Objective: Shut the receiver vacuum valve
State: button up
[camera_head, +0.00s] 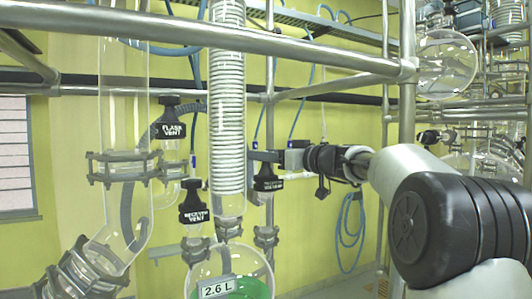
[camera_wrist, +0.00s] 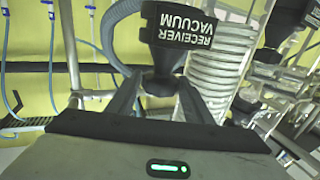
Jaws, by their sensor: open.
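The receiver vacuum valve (camera_wrist: 178,60) has a black knob with a white-lettered label, upside down in the wrist view. In the head view its knob (camera_head: 266,183) is right of the coiled glass column, its label small and hard to read. My gripper (camera_wrist: 162,88) is open, with one finger on each side of the knob's narrow lower part. I cannot tell whether the fingers touch it.
The receiver vent knob (camera_head: 194,208) and flask vent knob (camera_head: 171,124) are to the left. The coiled column (camera_head: 227,120) stands close beside the valve. A 2.6 L glass vessel (camera_head: 232,278) with green contents is below. Metal rails (camera_head: 200,35) cross the front.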

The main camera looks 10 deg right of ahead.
jog(key=c, duration=0.8)
jog(key=shift+f+b, duration=0.1)
jog(key=shift+b, duration=0.25)
jog(key=shift+f+b, duration=0.1)
jog(key=shift+b, duration=0.3)
